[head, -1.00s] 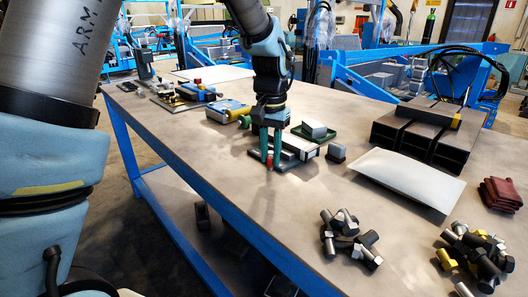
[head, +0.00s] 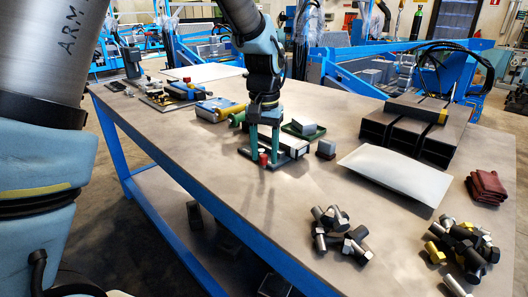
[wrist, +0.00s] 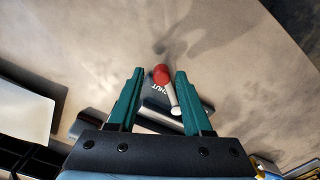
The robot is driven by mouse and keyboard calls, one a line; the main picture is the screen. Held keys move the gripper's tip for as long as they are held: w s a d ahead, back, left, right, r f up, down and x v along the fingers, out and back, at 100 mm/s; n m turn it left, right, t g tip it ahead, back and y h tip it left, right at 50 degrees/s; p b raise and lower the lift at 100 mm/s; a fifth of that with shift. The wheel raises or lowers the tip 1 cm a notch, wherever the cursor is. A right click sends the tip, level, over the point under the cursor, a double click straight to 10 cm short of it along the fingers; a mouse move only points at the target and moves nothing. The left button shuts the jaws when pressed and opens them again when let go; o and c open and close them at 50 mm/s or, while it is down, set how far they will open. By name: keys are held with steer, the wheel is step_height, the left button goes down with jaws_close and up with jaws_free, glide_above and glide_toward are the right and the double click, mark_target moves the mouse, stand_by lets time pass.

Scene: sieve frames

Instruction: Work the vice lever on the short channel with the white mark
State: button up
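The vice lever has a red knob (wrist: 161,74) on a pale metal rod (wrist: 172,100) in the wrist view. Lettering that seems to end in "HUT" is on the dark plate beside it. My gripper (wrist: 156,73) is open, with one teal finger on each side of the knob and gaps between. In the head view the red knob (head: 263,158) shows between the fingertips of my gripper (head: 264,161), low over the vice base (head: 285,158). A pale metal bar (head: 291,144) lies behind the fingers, partly hidden. I cannot make out a white mark on it.
A small grey block (head: 326,148) and a green tray (head: 303,130) stand close by. A pale sheet (head: 397,174), dark square tubes (head: 408,140) and bolts (head: 340,234) lie right. The table's front left is bare.

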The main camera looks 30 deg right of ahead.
steer(key=shift+o, duration=0.3)
steer(key=shift+r, duration=0.1)
step_height(320, 180, up, 11)
steer(key=b, duration=0.1)
steer(key=shift+f+b, duration=0.2)
steer(key=shift+b, duration=0.2)
steer(key=w+a+f+n, duration=0.2)
steer(key=w+a+f, duration=0.1)
steer(key=a, duration=0.6)
steer(key=w+a+f+n, duration=0.2)
steer(key=w+a+f, duration=0.1)
steer(key=a, duration=0.6)
steer(key=s+a+f+n, duration=0.2)
steer(key=s+a+f, duration=0.1)
steer(key=a, duration=0.6)
steer(key=s+a+f+n+t, duration=0.1)
steer(key=s+a+f+n, duration=0.1)
steer(key=a, duration=0.7)
step_height(320, 180, down, 2)
steer(key=shift+s+a+f+t, duration=0.2)
steer(key=shift+s+t, duration=0.1)
steer(key=shift+s, duration=0.15)
